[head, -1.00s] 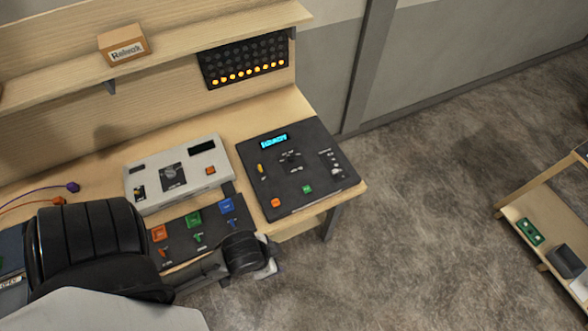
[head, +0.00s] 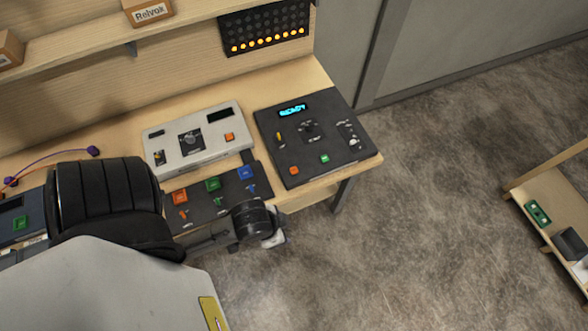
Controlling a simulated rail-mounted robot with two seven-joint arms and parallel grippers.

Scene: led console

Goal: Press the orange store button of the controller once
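A dark console (head: 350,138) lies at the table's right end. Its lit blue display (head: 292,110) seems to read READY. It has an orange button (head: 294,171) at its near left corner and a green button (head: 324,158). A light grey box (head: 172,165) left of it also carries an orange button (head: 229,137); I cannot read the labels to tell which is the store button. One of my arms reaches in at the lower left, ending in a black joint with a pale tip (head: 275,240) off the table's front edge, apart from both devices. No fingers show clearly.
A dark panel (head: 228,197) with orange, green and blue buttons and small levers lies in front of the grey box. A lamp board (head: 265,28) with a lit amber row hangs behind. Shelf boxes (head: 150,12) stand at upper left. A side table (head: 525,195) is at right.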

